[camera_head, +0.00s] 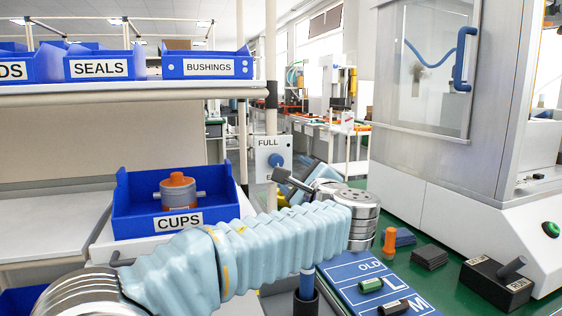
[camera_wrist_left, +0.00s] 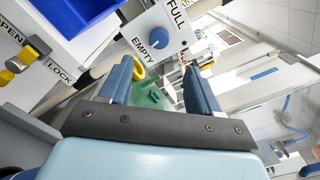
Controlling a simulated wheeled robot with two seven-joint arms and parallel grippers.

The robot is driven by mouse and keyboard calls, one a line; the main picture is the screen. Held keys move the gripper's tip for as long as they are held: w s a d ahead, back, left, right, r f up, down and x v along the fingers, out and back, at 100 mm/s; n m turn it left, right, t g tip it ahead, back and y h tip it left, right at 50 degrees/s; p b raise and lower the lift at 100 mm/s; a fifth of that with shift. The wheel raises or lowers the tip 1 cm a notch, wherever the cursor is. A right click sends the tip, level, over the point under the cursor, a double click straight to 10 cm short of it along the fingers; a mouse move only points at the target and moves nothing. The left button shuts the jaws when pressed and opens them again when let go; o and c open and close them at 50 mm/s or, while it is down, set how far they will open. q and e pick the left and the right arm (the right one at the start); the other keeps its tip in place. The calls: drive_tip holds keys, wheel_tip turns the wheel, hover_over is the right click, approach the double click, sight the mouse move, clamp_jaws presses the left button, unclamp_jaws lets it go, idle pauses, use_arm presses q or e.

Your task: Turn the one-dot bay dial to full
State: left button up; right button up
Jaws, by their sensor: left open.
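A blue dial knob (camera_head: 277,160) sits on a light plate marked FULL, fixed to a shelf post. In the left wrist view the dial (camera_wrist_left: 158,38) lies between the EMPTY and FULL labels; I cannot make out its pointer. My right gripper is not in view.
A blue CUPS bin (camera_head: 130,222) holding an orange-topped part stands left of the dial. SEALS (camera_head: 97,69) and BUSHINGS (camera_head: 208,68) bins are on the upper shelf. A press cabinet (camera_head: 450,190) and a green bench with small parts are right. OPEN and LOCK labels show in the wrist view.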

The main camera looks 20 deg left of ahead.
sight(277, 162)
use_arm(q)
drive_tip(key=p+x, duration=0.2)
drive_tip(key=x, duration=1)
drive_tip(key=shift+f, duration=0.1)
